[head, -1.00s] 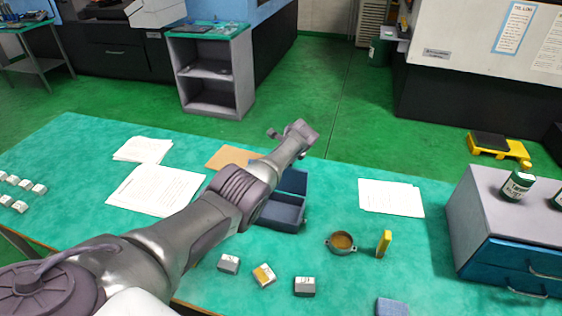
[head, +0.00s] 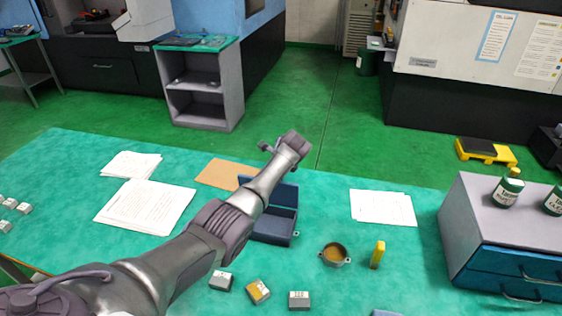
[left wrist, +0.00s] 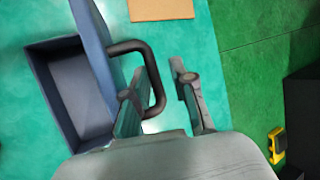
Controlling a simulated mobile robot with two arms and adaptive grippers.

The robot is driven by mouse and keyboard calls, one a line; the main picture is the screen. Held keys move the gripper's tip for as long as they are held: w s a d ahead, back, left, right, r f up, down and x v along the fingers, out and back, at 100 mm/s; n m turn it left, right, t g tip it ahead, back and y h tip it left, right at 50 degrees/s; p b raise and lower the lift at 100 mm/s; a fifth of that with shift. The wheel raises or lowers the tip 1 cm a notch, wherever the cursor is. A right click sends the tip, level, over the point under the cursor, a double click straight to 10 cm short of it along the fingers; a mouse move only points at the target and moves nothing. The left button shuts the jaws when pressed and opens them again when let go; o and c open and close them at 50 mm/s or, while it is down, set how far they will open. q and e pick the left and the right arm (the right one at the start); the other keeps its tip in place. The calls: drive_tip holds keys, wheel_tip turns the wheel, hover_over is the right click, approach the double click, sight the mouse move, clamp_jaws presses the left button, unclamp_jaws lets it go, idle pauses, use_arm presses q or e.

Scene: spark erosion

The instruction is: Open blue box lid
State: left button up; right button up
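The blue box (head: 273,236) sits on the green table in the middle of the head view, partly hidden by my left arm. Its lid (head: 285,194) stands raised at the back, and the inside shows. In the left wrist view the open box (left wrist: 50,48) is at the left, with the lid (left wrist: 92,35) raised along its right side. A dark handle (left wrist: 152,68) sticks out from the lid. My left gripper (left wrist: 160,92) is open, its fingers on either side of the handle's bar; contact cannot be told. My right gripper is not in view.
A small round pot (head: 333,256) and a yellow item (head: 377,255) stand right of the box. Several small blocks (head: 258,291) lie in front. Papers (head: 146,206) and a brown sheet (head: 222,174) lie left and behind. A drawer unit (head: 470,222) stands at the right.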

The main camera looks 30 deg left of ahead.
use_arm(q)
drive_tip(key=v, duration=1)
drive_tip(key=shift+r, duration=0.15)
